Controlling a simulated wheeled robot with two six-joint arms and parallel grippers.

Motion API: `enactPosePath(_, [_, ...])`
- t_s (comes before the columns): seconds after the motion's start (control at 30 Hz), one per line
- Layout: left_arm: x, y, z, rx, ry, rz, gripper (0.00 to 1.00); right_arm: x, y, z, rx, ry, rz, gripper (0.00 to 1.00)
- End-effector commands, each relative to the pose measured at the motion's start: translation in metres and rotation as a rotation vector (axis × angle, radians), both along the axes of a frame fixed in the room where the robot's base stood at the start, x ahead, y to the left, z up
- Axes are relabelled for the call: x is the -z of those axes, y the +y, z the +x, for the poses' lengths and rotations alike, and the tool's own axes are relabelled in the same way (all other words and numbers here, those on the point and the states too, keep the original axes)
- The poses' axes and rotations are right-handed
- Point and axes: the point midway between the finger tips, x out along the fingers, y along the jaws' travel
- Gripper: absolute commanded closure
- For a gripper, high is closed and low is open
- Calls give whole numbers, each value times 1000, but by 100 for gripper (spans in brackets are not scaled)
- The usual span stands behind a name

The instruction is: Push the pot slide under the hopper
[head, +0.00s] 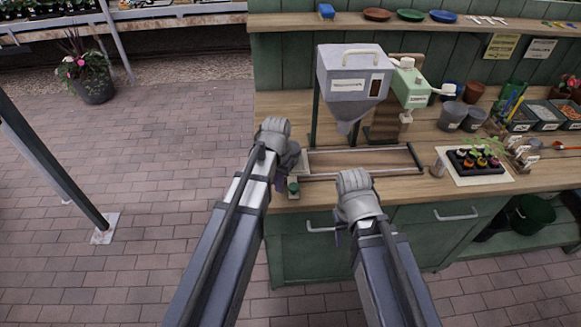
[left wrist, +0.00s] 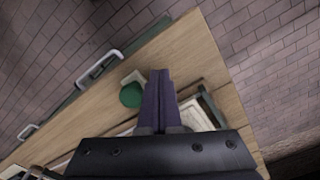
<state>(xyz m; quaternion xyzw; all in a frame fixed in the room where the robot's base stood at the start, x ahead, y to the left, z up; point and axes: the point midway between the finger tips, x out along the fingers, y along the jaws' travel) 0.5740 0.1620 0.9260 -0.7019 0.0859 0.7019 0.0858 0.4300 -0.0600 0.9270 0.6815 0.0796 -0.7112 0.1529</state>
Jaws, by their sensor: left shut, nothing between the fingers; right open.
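The grey hopper (head: 352,85) stands on posts on the wooden bench, its spout pointing down over a railed track (head: 365,160). A green knob on a pale block (head: 293,187) sits at the track's left front end; the green knob (left wrist: 131,95) also shows in the left wrist view. I cannot make out the slide itself clearly; my left arm covers the track's left end. My left gripper (head: 279,184) is shut and empty, just left of the knob; its dark fingers (left wrist: 160,90) are together beside it. My right gripper (head: 338,238) is open and empty before the bench's front.
A green dispenser (head: 411,85) stands right of the hopper. Grey pots (head: 452,115) and a black seedling tray (head: 474,161) on a pale mat stand further right. Drawer handles (head: 455,215) stick out from the bench front. Brick floor left of the bench is open.

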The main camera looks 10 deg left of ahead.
Motion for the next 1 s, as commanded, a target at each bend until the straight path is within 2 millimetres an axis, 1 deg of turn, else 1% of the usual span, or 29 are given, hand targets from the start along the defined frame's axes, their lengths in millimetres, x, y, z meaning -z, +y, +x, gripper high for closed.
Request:
enactPosePath(0.3, [0,-33,11,3,-1,-1,100,0,0,0,0,0,0,50])
enactPosePath(1.0, [0,-104,31,3,-2,-1,100,0,0,0,0,0,0,50])
